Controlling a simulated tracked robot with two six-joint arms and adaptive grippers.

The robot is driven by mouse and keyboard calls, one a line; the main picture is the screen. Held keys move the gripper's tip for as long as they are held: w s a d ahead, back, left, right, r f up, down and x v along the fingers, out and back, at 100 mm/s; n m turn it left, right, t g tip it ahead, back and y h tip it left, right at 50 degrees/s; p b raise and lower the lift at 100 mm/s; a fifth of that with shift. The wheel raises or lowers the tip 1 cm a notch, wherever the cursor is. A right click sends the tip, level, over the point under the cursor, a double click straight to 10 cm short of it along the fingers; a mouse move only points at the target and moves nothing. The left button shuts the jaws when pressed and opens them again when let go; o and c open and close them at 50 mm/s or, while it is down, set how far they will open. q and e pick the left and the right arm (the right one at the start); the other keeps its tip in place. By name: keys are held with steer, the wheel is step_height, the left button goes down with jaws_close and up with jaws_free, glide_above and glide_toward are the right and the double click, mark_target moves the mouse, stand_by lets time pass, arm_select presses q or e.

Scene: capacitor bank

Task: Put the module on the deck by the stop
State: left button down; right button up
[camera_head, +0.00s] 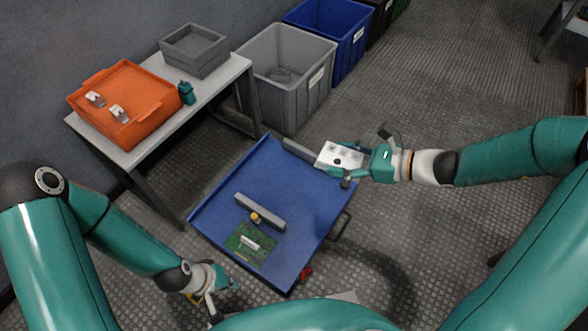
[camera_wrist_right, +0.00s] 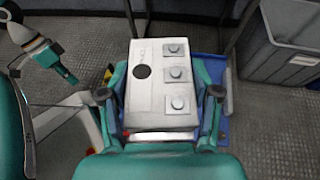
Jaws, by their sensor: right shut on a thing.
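The module (camera_head: 336,153) is a white box with round studs and a dark disc. It also shows in the right wrist view (camera_wrist_right: 146,88), between the two fingers. My right gripper (camera_head: 358,164) is shut on it, over or beside the deck's right corner. The deck (camera_head: 308,196) is a blue platform. A grey bar (camera_head: 262,212) lies across its middle and another grey bar (camera_head: 299,150) lies at its far edge, partly hidden by the module. I cannot tell which bar is the stop. My left gripper (camera_head: 217,287) is low at the deck's near left, its jaws unclear.
A green circuit board (camera_head: 250,243) and a yellow knob (camera_head: 255,218) sit near the middle bar. A table (camera_head: 150,140) behind left holds an orange tray (camera_head: 140,118) and a grey crate (camera_head: 194,49). A grey bin (camera_head: 287,85) stands behind the deck. Its left half is clear.

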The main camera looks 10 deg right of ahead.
steer(key=shift+w, duration=0.15)
steer(key=shift+d+r, duration=0.1)
steer(key=shift+w+d, duration=0.1)
steer(key=w+a+f+m+t+h+b, duration=0.1)
steer(key=w+f+m+t+h+b, duration=0.1)
steer(key=w+f, duration=0.85)
steer(key=m+t+h+b, duration=0.2)
steer(key=m+t+h, duration=0.1)
steer(key=m+h, duration=0.1)
glide_above(294, 185)
step_height(294, 185, down, 18)
steer(key=shift+m, duration=0.3)
step_height(294, 185, down, 15)
steer(key=b, duration=0.5)
steer(key=shift+r+b, duration=0.1)
steer(key=shift+b, duration=0.2)
steer(key=shift+f+b, duration=1.25)
steer(key=shift+f, duration=1.15)
